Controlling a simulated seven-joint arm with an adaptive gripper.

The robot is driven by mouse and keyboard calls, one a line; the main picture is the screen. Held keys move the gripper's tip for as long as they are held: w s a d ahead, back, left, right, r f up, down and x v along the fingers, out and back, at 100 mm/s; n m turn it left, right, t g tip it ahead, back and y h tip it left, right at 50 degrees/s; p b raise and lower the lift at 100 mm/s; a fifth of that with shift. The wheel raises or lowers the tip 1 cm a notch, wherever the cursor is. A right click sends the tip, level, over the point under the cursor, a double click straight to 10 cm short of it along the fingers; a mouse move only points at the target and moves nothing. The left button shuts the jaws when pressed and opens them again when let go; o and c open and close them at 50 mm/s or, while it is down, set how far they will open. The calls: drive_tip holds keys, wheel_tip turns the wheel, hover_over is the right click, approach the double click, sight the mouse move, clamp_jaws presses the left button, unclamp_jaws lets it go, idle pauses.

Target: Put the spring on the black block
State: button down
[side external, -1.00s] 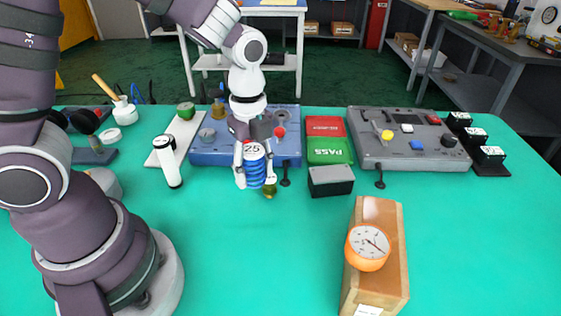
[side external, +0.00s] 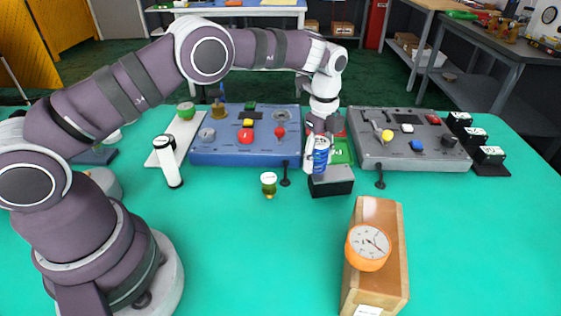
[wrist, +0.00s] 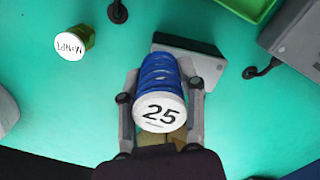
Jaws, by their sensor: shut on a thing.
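The spring (wrist: 160,85) is blue with a white cap marked 25. In the side view the spring (side external: 320,158) is upright over the left part of the black block's top. My gripper (side external: 318,165) is shut on it, with one finger on each side. The black block (side external: 332,187) sits on the green table; part of its grey top (wrist: 200,63) shows beyond the spring in the wrist view. I cannot tell whether the spring's lower end touches the block.
A small green jar (side external: 268,184) stands left of the block. The wooden box with an orange clock (side external: 368,247) is in front to the right. Blue (side external: 215,156) and grey (side external: 420,155) control panels stand behind, with a green tray (side external: 342,152) between them. The front middle table is clear.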

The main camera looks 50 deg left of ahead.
drive_tip(key=shift+f, duration=0.35)
drive_tip(key=shift+f, duration=0.15)
drive_tip(key=c, duration=0.7)
unclamp_jaws()
